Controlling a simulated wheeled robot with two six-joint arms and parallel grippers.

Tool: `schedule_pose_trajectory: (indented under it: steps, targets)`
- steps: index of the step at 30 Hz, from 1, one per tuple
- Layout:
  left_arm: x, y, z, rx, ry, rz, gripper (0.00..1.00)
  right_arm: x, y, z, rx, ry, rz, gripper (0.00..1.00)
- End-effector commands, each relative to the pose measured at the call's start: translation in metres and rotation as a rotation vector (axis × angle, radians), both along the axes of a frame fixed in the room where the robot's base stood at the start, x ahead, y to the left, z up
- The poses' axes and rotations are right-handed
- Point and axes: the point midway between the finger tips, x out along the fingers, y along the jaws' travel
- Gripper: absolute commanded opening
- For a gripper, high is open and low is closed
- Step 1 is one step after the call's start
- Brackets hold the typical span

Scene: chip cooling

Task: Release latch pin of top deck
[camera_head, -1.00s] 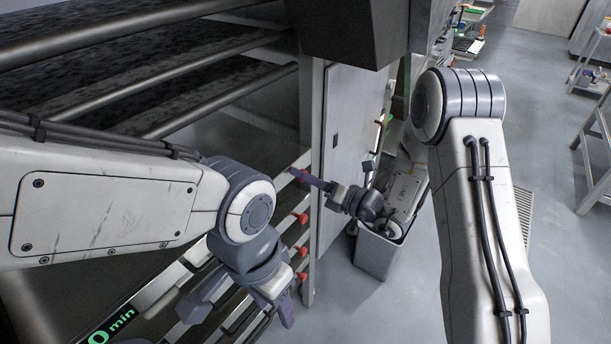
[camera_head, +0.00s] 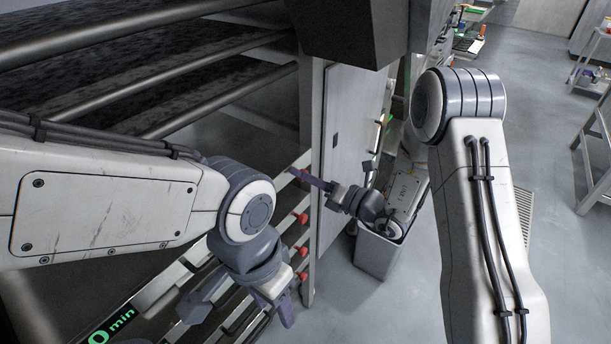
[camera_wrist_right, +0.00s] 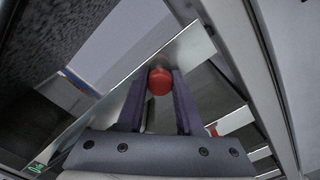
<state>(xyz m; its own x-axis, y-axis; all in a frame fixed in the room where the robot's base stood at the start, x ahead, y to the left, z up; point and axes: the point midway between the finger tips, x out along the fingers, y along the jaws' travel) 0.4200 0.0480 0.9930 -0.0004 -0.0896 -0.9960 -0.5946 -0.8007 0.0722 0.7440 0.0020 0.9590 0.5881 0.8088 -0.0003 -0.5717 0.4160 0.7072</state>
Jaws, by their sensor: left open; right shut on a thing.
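In the right wrist view a red latch pin knob (camera_wrist_right: 160,82) sits between the two purple fingers of my right gripper (camera_wrist_right: 160,76), at the edge of a pale deck rail (camera_wrist_right: 120,88). The fingers are shut on it. In the head view my right gripper (camera_head: 300,175) reaches left to the top deck's front end by the rack post, and its knob is hidden there. Several other red knobs (camera_head: 302,217) show below it. My left gripper (camera_head: 275,303) is open at the lower centre, near the lower rails; I see nothing between its fingers.
A grey metal panel (camera_head: 345,130) stands right of the rack post (camera_head: 311,150). A grey bin (camera_head: 378,258) is below my right arm. A green "0 min" display (camera_head: 112,326) is at lower left. Open floor lies right; a trolley (camera_head: 595,160) stands at the far right edge.

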Motion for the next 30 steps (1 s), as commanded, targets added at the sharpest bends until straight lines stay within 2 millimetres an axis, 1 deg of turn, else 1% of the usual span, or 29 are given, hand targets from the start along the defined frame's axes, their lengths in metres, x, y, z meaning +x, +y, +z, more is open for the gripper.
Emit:
schedule_pose_trajectory:
  steps: [14,20,27,28,29,30]
  targets:
    - [0.000,0.000,0.000,0.000,0.000,0.000,0.50,-0.001,0.000,0.000,0.001,-0.001,0.001,0.00]
    - [0.000,0.000,-0.001,0.000,0.000,0.000,0.50,-0.012,-0.017,0.000,0.001,0.002,-0.001,0.00]
    - [0.000,0.000,-0.001,0.000,0.000,0.000,0.50,-0.014,-0.017,0.000,0.001,0.000,0.002,0.00]
    - [0.000,0.000,-0.001,0.000,0.000,0.000,0.50,-0.014,-0.017,0.000,0.001,0.000,0.002,0.39]
    - [0.000,0.000,-0.001,0.000,0.000,0.000,0.50,-0.013,-0.017,0.000,0.001,0.000,0.002,0.50]
    - [0.000,0.000,-0.001,0.000,0.000,0.000,0.50,-0.013,-0.017,0.000,0.001,0.000,0.002,0.66]
